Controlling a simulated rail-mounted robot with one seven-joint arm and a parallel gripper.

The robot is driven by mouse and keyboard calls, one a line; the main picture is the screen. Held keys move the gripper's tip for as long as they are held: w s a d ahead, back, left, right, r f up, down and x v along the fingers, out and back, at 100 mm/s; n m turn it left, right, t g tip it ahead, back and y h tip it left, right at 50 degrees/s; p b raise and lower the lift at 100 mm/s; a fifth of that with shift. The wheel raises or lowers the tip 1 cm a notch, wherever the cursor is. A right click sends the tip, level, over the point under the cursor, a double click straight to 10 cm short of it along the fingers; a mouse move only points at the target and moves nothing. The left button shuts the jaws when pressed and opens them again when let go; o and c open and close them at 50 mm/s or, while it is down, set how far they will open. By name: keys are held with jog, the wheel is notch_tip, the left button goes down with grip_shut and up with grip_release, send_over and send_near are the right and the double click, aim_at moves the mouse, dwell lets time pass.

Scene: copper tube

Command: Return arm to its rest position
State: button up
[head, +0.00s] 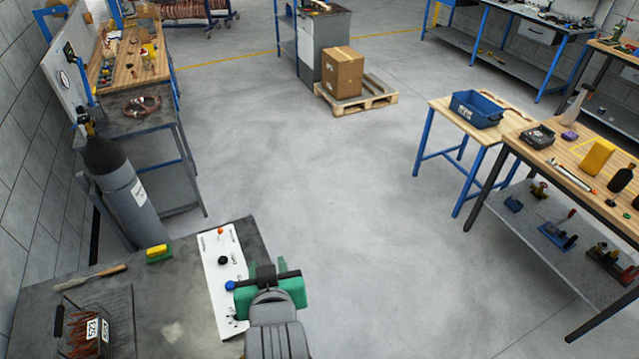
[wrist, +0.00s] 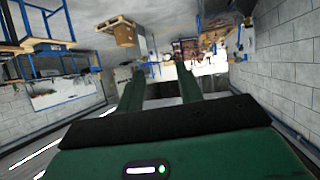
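My gripper (head: 266,272), green and black, shows at the bottom centre of the head view. It is over the right edge of the dark grey bench (head: 180,275), beside the lower half of a white panel (head: 215,262) with several coloured knobs, and partly covers it. In the wrist view my gripper (wrist: 159,76) shows two green fingers apart, with nothing between them. The fingertips are small and hard to make out in the head view. Its height above the bench cannot be told.
A basket of copper pieces (head: 85,330), a brush (head: 90,277) and a yellow-green sponge (head: 158,253) lie on the bench. A grey gas cylinder (head: 125,195) stands behind it. A blue bin (head: 477,109) is on a wooden table at right. The middle floor is clear.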

jog(key=d+r+t, duration=0.3)
jog(key=r+t, duration=0.1)
jog(key=r, duration=1.3)
jog(key=s+d+r+m+t+h+p, duration=0.1)
jog(key=s+d+r+t, duration=0.1)
jog(key=r, duration=0.7)
jog(key=s+d+r+m+t, duration=0.1)
jog(key=s+d+r+t, duration=0.1)
jog(key=s+r+t, duration=0.2)
jog(key=s+d+r+t+h+p, duration=0.1)
jog(key=s+d+r+t, duration=0.1)
jog(key=s+r, duration=0.6)
notch_tip(320, 180, up, 7)
jog(key=shift+s+d+f+m+t+h+p, duration=0.2)
jog(key=shift+d+m+t+h+p, duration=0.1)
jog(key=shift+d+m+t+p, duration=0.15)
